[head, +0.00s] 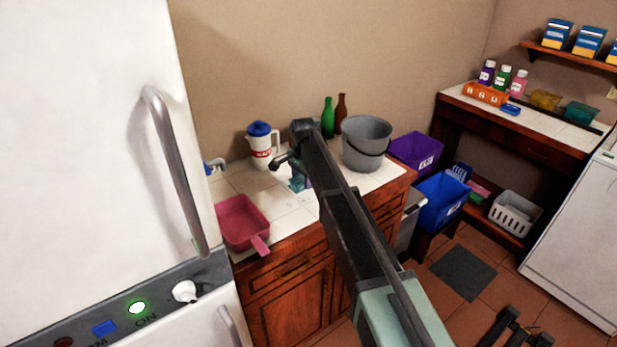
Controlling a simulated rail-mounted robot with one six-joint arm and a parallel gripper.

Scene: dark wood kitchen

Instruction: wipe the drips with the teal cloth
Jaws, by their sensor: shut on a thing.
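My gripper (297,170) is over the white tiled counter, partly hidden by my own arm. It is shut on the teal cloth (298,184), a small bunched piece low at the counter surface. Whether the cloth presses on the tiles or hangs just above them I cannot tell. Faint bluish marks, possibly the drips (291,198), show on the tiles just in front of the cloth. They are too small to make out clearly, and my arm may hide others.
A pink dustpan (243,222) lies at the counter's front left. A white jug with a blue lid (262,146), a green bottle (327,118), a brown bottle (341,112) and a grey bucket (367,145) stand behind and right. Bare tiles (238,179) lie left of the cloth.

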